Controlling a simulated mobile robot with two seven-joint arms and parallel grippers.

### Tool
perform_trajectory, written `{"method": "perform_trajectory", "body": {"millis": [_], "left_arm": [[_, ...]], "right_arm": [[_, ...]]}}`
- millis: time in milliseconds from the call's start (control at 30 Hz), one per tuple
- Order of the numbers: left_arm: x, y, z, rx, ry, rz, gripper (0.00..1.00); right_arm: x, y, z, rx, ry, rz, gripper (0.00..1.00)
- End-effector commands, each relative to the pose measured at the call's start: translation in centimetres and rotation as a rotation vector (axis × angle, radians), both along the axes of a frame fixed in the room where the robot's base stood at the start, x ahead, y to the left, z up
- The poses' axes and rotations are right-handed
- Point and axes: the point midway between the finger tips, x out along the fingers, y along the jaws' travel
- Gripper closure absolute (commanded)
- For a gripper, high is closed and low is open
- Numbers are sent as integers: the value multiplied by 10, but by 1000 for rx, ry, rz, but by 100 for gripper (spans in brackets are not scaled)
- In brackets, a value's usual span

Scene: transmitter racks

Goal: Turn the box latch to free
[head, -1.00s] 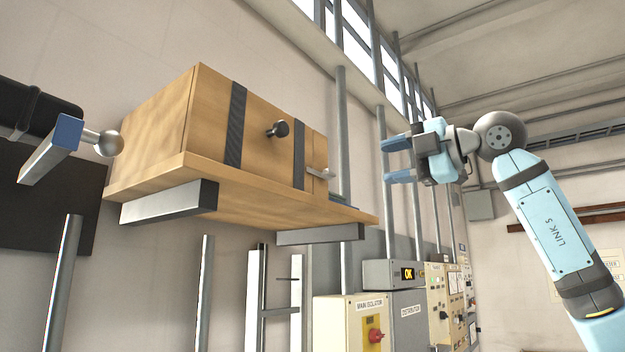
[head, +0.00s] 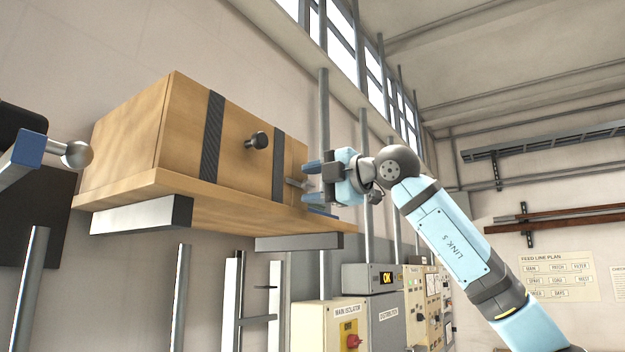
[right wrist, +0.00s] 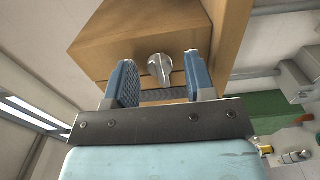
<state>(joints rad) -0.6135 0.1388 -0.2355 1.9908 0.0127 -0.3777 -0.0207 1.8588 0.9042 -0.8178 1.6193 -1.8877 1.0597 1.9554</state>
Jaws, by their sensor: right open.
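The wooden box (head: 185,135) sits on a wooden shelf, with two dark straps and a black knob (head: 257,141) on its front. In the right wrist view the latch (right wrist: 160,68) shows as a grey turning handle between the fingers. My right gripper (head: 312,188) is open, just right of the latch, its blue fingers pointing at it. I cannot tell whether they touch it.
The shelf (head: 130,190) rests on grey brackets. A grey vertical pipe (head: 324,100) runs close behind my right gripper. Control cabinets (head: 330,318) stand below. Open room lies to the right.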

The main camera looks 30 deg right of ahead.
Motion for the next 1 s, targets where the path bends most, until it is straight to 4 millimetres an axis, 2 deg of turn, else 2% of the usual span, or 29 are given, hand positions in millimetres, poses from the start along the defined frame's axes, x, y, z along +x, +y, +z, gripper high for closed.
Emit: {"method": "perform_trajectory", "body": {"millis": [267,300,500,767,1000], "left_arm": [[1,0,3,-1,-5,1,15],[1,0,3,-1,-5,1,15],[1,1,3,-1,-5,1,15],[0,1,1,0,-2,1,15],[0,1,-5,1,0,1,15]], "right_arm": [[2,1,0,0,1,0,50],[2,1,0,0,1,0,53],[2,1,0,0,1,0,98],[2,1,-1,-16,-6,1,98],[3,1,-3,-109,-42,2,98]]}}
